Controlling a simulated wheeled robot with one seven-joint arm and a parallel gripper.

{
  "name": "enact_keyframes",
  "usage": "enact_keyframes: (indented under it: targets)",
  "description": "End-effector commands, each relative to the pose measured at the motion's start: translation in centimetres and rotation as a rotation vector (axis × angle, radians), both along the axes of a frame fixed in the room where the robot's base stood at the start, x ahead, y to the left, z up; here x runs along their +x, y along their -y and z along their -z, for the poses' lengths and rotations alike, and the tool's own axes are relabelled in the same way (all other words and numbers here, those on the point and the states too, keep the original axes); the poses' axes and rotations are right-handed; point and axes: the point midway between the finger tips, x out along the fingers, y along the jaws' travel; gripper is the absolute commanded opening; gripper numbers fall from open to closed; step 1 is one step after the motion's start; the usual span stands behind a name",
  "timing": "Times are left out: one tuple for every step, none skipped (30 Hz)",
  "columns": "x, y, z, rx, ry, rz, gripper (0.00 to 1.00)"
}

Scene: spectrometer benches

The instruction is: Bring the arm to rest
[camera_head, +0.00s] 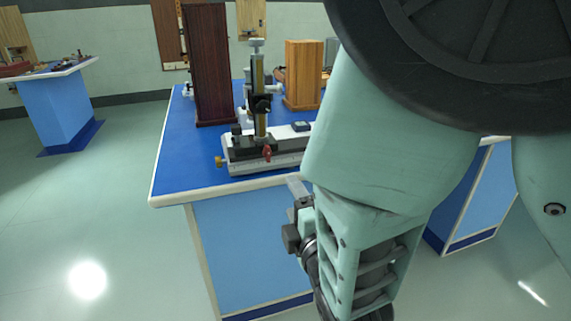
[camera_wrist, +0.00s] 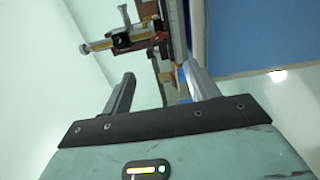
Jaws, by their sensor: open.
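My gripper (camera_wrist: 160,85) shows in the wrist view with its two fingers spread apart and nothing between them. In the head view my arm hangs down in front of the bench, large on the right, and hides part of the bench; the fingertips are not clearly seen there. The spectrometer bench (camera_head: 180,165) has a blue top with a pale edge. On it stands an instrument with an upright brass and black post (camera_head: 259,95) on a grey-white base. The same instrument shows beyond my fingers in the wrist view (camera_wrist: 125,40), turned sideways.
A tall dark wooden box (camera_head: 210,65) and a lighter wooden box (camera_head: 303,75) stand on the bench. Another blue bench (camera_head: 55,105) stands at the far left. The pale floor (camera_head: 110,210) left of the near bench is clear.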

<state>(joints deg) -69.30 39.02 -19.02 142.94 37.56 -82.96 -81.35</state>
Motion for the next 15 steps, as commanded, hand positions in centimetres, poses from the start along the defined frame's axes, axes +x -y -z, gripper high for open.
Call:
enact_keyframes:
  targets:
    - [0.0,0.0,0.0,0.0,0.0,0.0,0.6]
    - [0.0,0.0,0.0,0.0,0.0,0.0,0.6]
    - [0.0,0.0,0.0,0.0,0.0,0.0,0.6]
    - [0.0,0.0,0.0,0.0,0.0,0.0,0.6]
    - [0.0,0.0,0.0,0.001,-0.002,0.0,0.6]
    - [0.1,0.0,0.1,0.01,-0.015,0.001,0.6]
    - [0.1,0.1,0.2,0.022,-0.033,0.003,0.6]
    - [0.2,0.1,0.5,0.038,-0.06,0.006,0.6]
    - [0.2,0.2,0.9,0.068,-0.109,0.01,0.6]
    - [0.2,0.3,1.2,0.098,-0.157,0.012,0.6]
    - [0.2,0.3,1.7,0.133,-0.214,0.017,0.6]
    - [0.1,0.4,2.3,0.186,-0.3,0.024,0.6]
    - [-0.2,0.4,2.7,0.229,-0.372,0.031,0.6]
    - [-0.5,0.3,3.2,0.274,-0.446,0.038,0.6]
    - [-1.1,0.3,3.7,0.333,-0.548,0.051,0.6]
